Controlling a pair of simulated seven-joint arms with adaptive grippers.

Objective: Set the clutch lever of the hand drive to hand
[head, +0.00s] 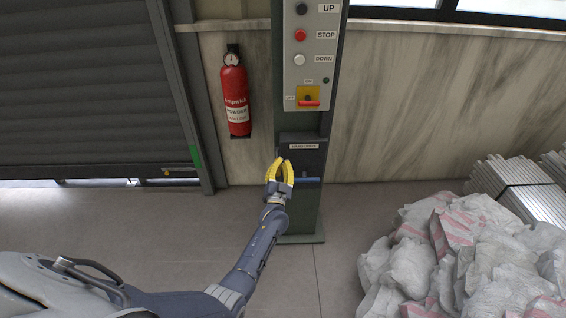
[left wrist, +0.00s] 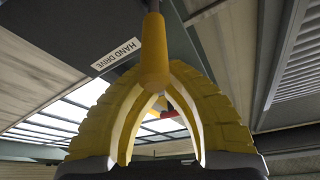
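The hand drive (head: 302,158) is a dark box with a white label, low on the grey post. Its label also shows in the left wrist view (left wrist: 117,54). The clutch lever (left wrist: 153,50) shows there as a thin rod with a yellow grip. My left gripper (head: 281,161), with yellow fingers, is at the box's left side. In the left wrist view its fingertips (left wrist: 153,78) come together on the yellow grip, with a gap between the fingers lower down. The fingers hide most of the lever in the head view. My right gripper is in neither view.
A blue bar (head: 306,180) sticks out at the box's lower edge, right beside my left gripper. A control panel (head: 311,75) is above. A fire extinguisher (head: 235,95) hangs left. White sacks (head: 440,265) fill the lower right. The floor left of the post is clear.

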